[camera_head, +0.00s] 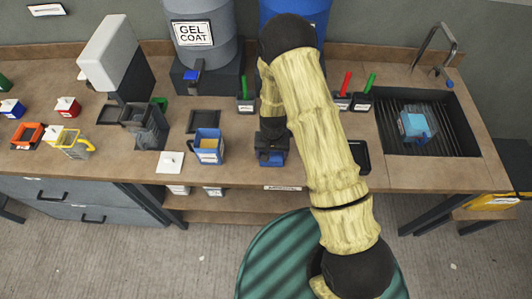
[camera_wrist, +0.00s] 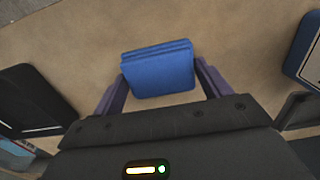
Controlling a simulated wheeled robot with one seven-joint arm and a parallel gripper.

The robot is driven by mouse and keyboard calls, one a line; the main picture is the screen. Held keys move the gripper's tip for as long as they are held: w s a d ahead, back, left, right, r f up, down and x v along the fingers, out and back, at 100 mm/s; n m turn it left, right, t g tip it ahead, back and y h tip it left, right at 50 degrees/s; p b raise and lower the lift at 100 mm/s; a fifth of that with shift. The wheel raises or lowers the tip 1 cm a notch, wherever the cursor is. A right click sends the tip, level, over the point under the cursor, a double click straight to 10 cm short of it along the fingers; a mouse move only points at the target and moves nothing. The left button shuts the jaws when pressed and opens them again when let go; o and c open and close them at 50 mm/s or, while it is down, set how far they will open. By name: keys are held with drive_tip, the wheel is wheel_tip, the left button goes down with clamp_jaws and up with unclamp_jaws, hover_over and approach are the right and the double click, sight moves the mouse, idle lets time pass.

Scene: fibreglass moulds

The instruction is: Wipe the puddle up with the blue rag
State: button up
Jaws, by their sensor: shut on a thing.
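The blue rag (camera_wrist: 158,68) is a folded square pad between the two fingers of my gripper (camera_wrist: 157,80) in the wrist view. My gripper is shut on it, with one finger at each side edge. In the head view my gripper (camera_head: 271,153) is over the front part of the brown bench, with the blue rag (camera_head: 270,160) just under it. Bare bench top shows around the rag in the wrist view. I cannot make out a puddle in either view; my arm hides part of the bench.
A blue container (camera_head: 207,146) stands left of my gripper, and a black tray (camera_head: 359,157) lies to the right. Small pots with green and red handles (camera_head: 343,92) stand behind. A sink (camera_head: 428,118) holding a blue item is at the right. A grey gel coat drum (camera_head: 204,35) stands at the back.

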wheel_tip(320, 180, up, 2)
drive_tip(key=shift+r+p, duration=0.1)
drive_tip(key=shift+p, duration=0.2)
drive_tip(key=shift+a+r+p, duration=0.1)
drive_tip(key=shift+r+p, duration=0.35)
drive_tip(key=shift+r, duration=0.3)
wheel_tip(320, 180, up, 3)
drive_tip(key=shift+w+f+p, duration=0.1)
drive_tip(key=shift+w+p, duration=0.05)
drive_tip(key=shift+p, duration=0.85)
drive_tip(key=shift+s+r+p, duration=0.2)
drive_tip(key=shift+r+p, duration=0.15)
drive_tip(key=shift+r, duration=0.3)
drive_tip(key=shift+r, duration=0.1)
